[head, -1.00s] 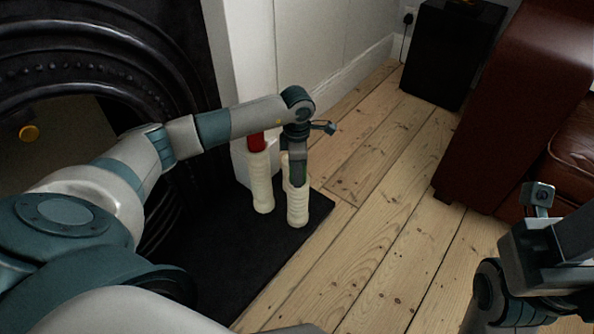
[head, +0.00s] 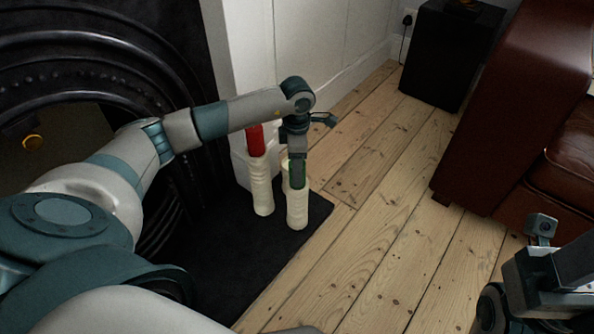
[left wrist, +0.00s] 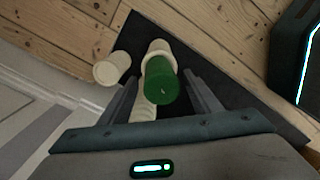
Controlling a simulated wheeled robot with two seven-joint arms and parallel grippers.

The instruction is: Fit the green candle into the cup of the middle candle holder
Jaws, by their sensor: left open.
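The green candle (left wrist: 162,85) stands end-on between my left gripper's two fingers (left wrist: 165,92), with a gap on each side. In the head view its green edges (head: 304,173) show beside the finger, at the top of a ribbed cream holder (head: 297,209). The holder's cream rim (left wrist: 158,47) shows around the candle's far side; how deep the candle sits is unclear. A red candle (head: 256,139) stands in the cream holder (head: 261,187) to the left. Another round cream top (left wrist: 112,69) shows at left in the left wrist view. My right gripper (head: 568,268) is only partly visible, fingertips unclear.
The holders stand on a black hearth slab (head: 235,262) before a dark fireplace (head: 70,55). A white wall (head: 310,40) is behind. Bare floorboards (head: 390,215) are clear to the right. A brown leather sofa (head: 500,110) and a black box (head: 450,50) stand farther right.

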